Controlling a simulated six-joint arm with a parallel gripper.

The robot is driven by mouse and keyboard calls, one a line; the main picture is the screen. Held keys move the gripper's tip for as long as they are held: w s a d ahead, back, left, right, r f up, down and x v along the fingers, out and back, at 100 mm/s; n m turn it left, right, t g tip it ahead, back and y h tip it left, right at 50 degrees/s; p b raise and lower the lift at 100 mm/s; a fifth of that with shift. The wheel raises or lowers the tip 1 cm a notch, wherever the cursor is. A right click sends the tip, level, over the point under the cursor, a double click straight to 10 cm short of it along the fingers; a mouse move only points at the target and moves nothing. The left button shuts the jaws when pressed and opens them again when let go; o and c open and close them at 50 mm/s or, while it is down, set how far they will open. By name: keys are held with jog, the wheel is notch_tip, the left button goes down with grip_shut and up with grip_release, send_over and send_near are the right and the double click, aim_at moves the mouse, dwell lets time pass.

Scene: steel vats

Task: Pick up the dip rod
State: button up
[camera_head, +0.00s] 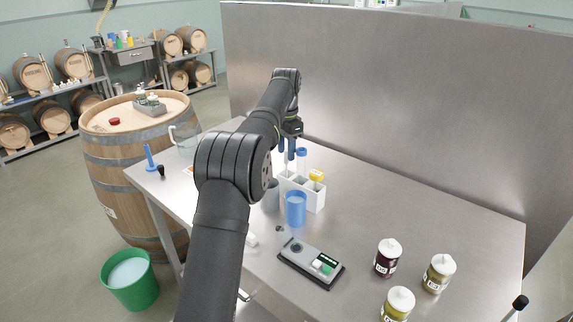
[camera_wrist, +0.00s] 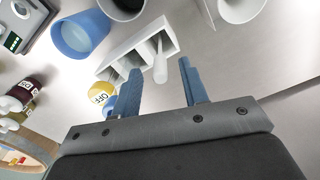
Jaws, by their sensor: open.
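My gripper (camera_head: 286,154) is over the far end of a white slotted rack (camera_head: 315,197) on the steel table. Its two blue fingers are apart, as the wrist view (camera_wrist: 160,75) also shows. A pale rod with a rounded end (camera_wrist: 160,62) rises from the rack and shows between the fingertips, with a gap on each side; it looks like the dip rod, though I cannot be sure. The rod is hard to make out in the head view.
A blue cup (camera_head: 296,209) and a grey cup (camera_head: 271,195) stand close to the rack. A grey meter (camera_head: 311,262) and several labelled jars (camera_head: 388,258) are nearer the front. A tall steel panel (camera_head: 400,110) runs behind the table. The table's right middle is clear.

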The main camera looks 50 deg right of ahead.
notch_tip(320, 180, down, 4)
jog(key=shift+r, duration=0.2)
grip_shut()
jog(key=shift+r, duration=0.15)
